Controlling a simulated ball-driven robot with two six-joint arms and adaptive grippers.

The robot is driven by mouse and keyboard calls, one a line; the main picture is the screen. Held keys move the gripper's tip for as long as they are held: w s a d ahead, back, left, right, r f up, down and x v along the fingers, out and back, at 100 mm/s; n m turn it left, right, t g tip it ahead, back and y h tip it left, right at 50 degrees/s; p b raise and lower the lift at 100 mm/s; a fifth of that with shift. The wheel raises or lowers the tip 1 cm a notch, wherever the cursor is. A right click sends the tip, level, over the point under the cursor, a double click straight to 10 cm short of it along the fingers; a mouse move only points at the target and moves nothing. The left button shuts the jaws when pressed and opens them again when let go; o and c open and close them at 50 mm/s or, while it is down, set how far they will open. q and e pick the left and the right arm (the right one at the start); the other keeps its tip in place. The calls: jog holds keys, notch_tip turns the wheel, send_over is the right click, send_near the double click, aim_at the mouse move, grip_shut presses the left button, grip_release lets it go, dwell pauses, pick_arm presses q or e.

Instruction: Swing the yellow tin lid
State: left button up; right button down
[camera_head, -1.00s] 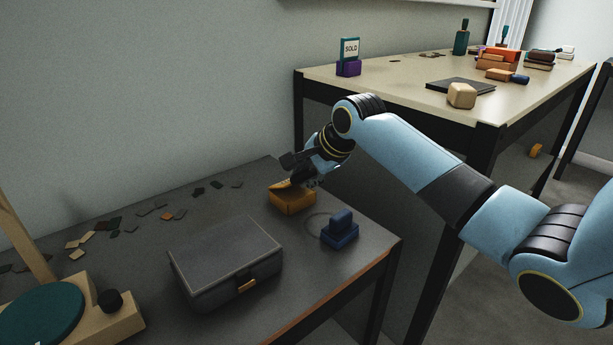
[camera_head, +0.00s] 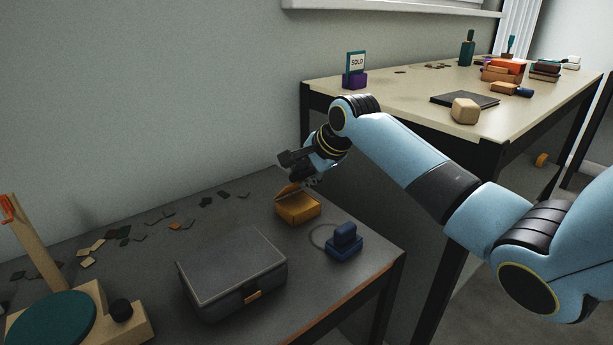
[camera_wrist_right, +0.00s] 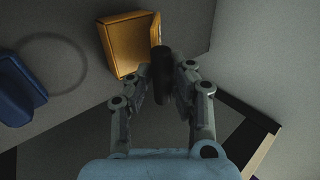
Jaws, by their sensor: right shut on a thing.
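The yellow tin (camera_head: 300,211) sits near the back right of the dark table, and it also shows in the right wrist view (camera_wrist_right: 121,47). Its lid (camera_head: 287,190) is tilted up from the tin's left side, partly open. In the right wrist view the lid (camera_wrist_right: 155,32) stands along the tin's right edge. My right gripper (camera_head: 301,181) is at the lid, above the tin, its fingers (camera_wrist_right: 165,80) closed around a dark piece at the lid's edge. The exact contact is partly hidden. My left gripper is not in view.
A blue stamp-like block (camera_head: 344,241) stands just right of the tin. A grey case (camera_head: 232,270) lies in front, and a wooden device with a green disc (camera_head: 52,322) is at left. Several flat chips lie along the wall. A pale table (camera_head: 400,88) stands behind.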

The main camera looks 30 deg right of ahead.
jog(key=shift+w+r, duration=0.75)
jog(key=shift+f, duration=0.1)
jog(key=shift+w+a+r, duration=0.1)
jog(key=shift+w+r, duration=0.1)
jog(key=shift+w, duration=0.4)
jog(key=shift+w+a+r, duration=0.1)
jog(key=shift+w+r, duration=0.1)
jog(key=shift+w, duration=0.35)
jog(key=c, duration=1)
grip_release()
jog(key=shift+f, duration=0.1)
jog(key=shift+s, duration=0.1)
